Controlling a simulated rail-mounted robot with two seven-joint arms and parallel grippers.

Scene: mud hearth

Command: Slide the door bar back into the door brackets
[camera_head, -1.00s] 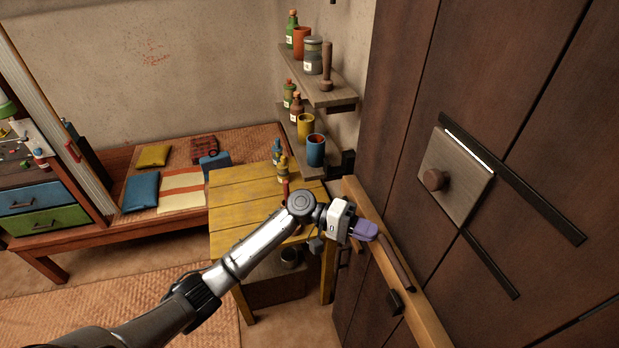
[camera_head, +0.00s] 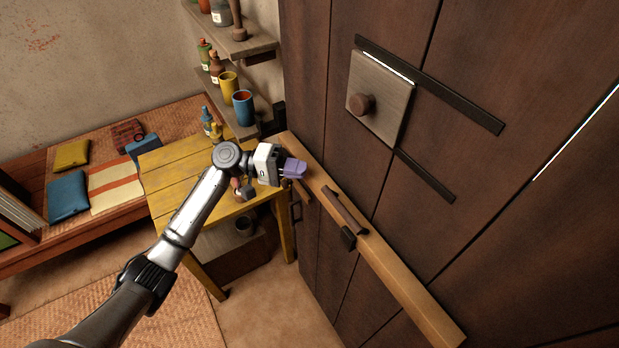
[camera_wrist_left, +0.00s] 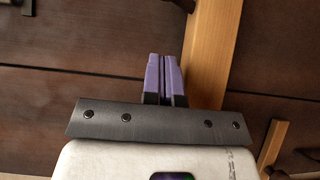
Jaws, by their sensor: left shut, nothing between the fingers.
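The door bar (camera_head: 395,275) is a long light wooden beam lying along the dark plank door, with a brown peg-like handle (camera_head: 345,210) on it. A black bracket (camera_head: 347,238) shows at its lower edge near the handle. Another dark block (camera_head: 278,115) is by the bar's far end; I cannot tell whether the bar sits in it. My left gripper (camera_head: 303,169) has purple fingers, shut and empty, at the bar's far part, short of the handle. In the left wrist view the closed fingers (camera_wrist_left: 163,78) point beside the bar (camera_wrist_left: 212,50). My right gripper is out of view.
A square wooden plate with a round knob (camera_head: 380,98) and dark strips are on the door above the bar. A yellow table (camera_head: 180,175) stands under my left arm. Shelves (camera_head: 240,45) with jars and cups are behind. The floor (camera_head: 260,300) before the door is clear.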

